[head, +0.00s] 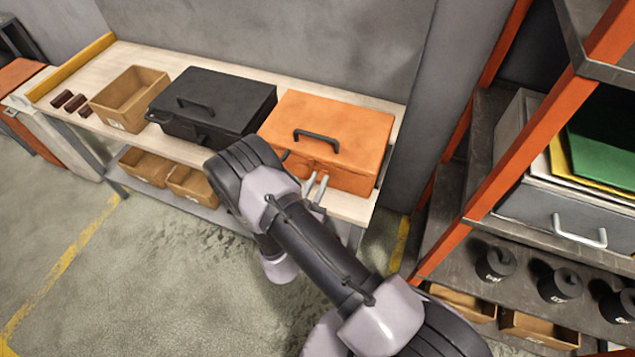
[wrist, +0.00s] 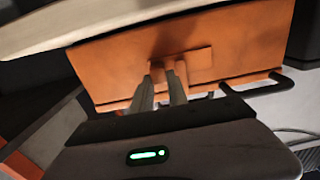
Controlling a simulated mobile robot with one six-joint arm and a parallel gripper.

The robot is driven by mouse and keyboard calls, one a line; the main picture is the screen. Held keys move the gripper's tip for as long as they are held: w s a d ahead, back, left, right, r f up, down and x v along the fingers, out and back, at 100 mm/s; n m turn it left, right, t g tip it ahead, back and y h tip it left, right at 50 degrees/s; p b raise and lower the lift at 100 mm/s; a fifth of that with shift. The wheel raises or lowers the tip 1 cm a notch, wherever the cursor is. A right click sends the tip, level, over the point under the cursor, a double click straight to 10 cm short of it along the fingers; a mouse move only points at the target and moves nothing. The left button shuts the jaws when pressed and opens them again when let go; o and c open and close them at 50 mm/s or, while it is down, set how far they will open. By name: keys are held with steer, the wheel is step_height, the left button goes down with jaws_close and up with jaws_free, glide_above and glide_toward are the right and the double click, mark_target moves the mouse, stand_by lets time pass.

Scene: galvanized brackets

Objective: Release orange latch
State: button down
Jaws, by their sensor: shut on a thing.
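The orange toolbox (head: 345,125) stands shut on the bench near its right end, with a dark handle on its lid. My gripper (head: 316,178) is at the toolbox's front face, reaching in from the front. In the wrist view the orange box (wrist: 115,65) appears turned over, with its handle (wrist: 265,88) low at the right. There the two fingers of my gripper (wrist: 167,72) are closed on the small orange latch (wrist: 169,68) at the middle of the front. The fingers partly hide the latch.
A black toolbox (head: 213,105) stands just left of the orange one on the bench (head: 335,82). An open cardboard bin (head: 130,95) is further left. An orange-framed shelf rack (head: 478,135) stands close on the right. The floor at the left is clear.

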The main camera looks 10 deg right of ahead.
steer(key=shift+s+d, duration=0.25)
steer(key=shift+d, duration=0.1)
steer(key=shift+w+a, duration=0.1)
steer(key=shift+a, duration=0.15)
steer(key=c, duration=1.3)
jaws_free()
steer(key=shift+d, duration=0.1)
steer(key=shift+w, duration=0.1)
steer(key=shift+s+a, duration=0.25)
steer(key=shift+a, duration=0.05)
steer(key=p+v, duration=0.2)
steer(key=v, duration=1.4)
steer(key=shift+s+a, duration=0.2)
steer(key=shift+s, duration=0.15)
